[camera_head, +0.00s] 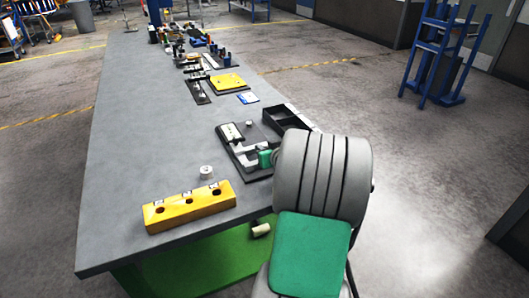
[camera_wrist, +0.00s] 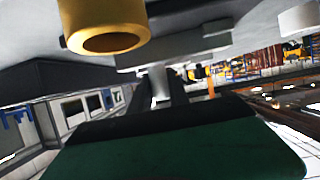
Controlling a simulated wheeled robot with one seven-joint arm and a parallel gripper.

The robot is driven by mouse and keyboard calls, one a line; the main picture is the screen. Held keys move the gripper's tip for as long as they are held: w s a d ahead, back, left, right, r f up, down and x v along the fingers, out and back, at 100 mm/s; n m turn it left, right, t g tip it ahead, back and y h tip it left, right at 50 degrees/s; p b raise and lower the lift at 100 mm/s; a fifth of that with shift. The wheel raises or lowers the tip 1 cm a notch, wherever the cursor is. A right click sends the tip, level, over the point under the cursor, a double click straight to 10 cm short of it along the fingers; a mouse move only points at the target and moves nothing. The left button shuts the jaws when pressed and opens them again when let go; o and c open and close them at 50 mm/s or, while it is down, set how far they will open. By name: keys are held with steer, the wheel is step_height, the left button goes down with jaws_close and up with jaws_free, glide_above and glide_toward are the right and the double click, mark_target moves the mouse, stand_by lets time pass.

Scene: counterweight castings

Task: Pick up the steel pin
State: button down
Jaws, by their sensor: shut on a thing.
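The steel pin (camera_wrist: 160,82) shows in the wrist view as a short pale grey peg, upright in the picture. My gripper (camera_wrist: 160,100) is shut on it, with a dark finger on each side. The pin's top end meets or passes behind a pale grey piece, and I cannot tell whether they touch. In the head view my arm covers much of the area around the gripper.
A yellow block (camera_head: 165,224) with several holes lies at the table's near edge, with a small white cylinder (camera_head: 206,172) behind it. A black open tray (camera_head: 303,118) is beside the fixture. A yellow plate (camera_head: 228,84) lies farther back. The table's left side is clear.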

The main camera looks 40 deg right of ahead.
mark_target(264, 143)
steer(key=shift+r, duration=0.1)
steer(key=shift+r, duration=0.25)
step_height(264, 143, up, 2)
steer(key=shift+r+b, duration=0.2)
steer(key=shift+b, duration=0.2)
steer(key=s+a+r+b, duration=0.1)
steer(key=s+a+r, duration=0.7)
steer(key=s+r, duration=0.2)
steer(key=shift+s+a+b, duration=0.3)
steer(key=shift+s, duration=0.3)
stand_by(0.5)
